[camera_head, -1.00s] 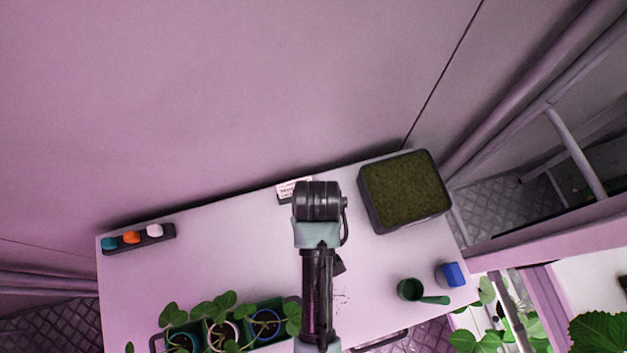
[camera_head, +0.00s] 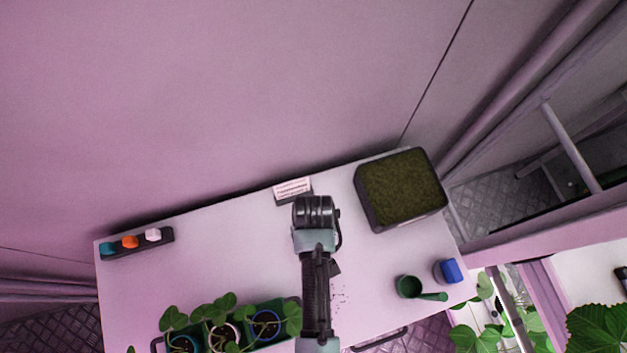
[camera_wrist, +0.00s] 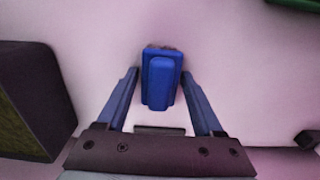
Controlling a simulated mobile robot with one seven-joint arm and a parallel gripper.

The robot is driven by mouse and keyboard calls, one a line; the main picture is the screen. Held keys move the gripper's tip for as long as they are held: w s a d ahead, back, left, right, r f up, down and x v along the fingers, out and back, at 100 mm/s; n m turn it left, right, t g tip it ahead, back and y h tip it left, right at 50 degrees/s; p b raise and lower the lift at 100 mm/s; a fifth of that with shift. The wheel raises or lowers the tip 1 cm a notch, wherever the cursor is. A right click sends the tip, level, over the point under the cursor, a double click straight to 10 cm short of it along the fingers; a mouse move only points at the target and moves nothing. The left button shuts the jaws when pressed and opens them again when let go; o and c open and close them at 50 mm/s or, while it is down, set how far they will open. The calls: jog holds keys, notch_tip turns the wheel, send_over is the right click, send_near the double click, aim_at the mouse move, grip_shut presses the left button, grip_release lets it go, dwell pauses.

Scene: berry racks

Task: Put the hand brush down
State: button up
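The hand brush (camera_wrist: 161,80) shows in the wrist view as a blue body with a narrow strip of dark bristles at its top edge. It is over the white table and appears to rest on it. My gripper (camera_wrist: 159,73) has its two blue fingers spread on either side of the brush. A gap shows at the left finger, and the right finger is very near the brush. In the head view my arm covers the brush and most of my gripper.
The white table (camera_head: 230,250) holds a dark soil tray (camera_head: 402,188), a label stand (camera_head: 293,190), a rack with coloured pieces (camera_head: 135,242), potted plants (camera_head: 225,325), a green scoop (camera_head: 410,287) and a blue object (camera_head: 449,271). Dark specks (camera_head: 339,293) lie beside my arm.

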jog(key=shift+o, duration=0.8)
notch_tip(320, 180, up, 12)
jog(key=shift+r, duration=0.2)
jog(key=shift+f, duration=0.1)
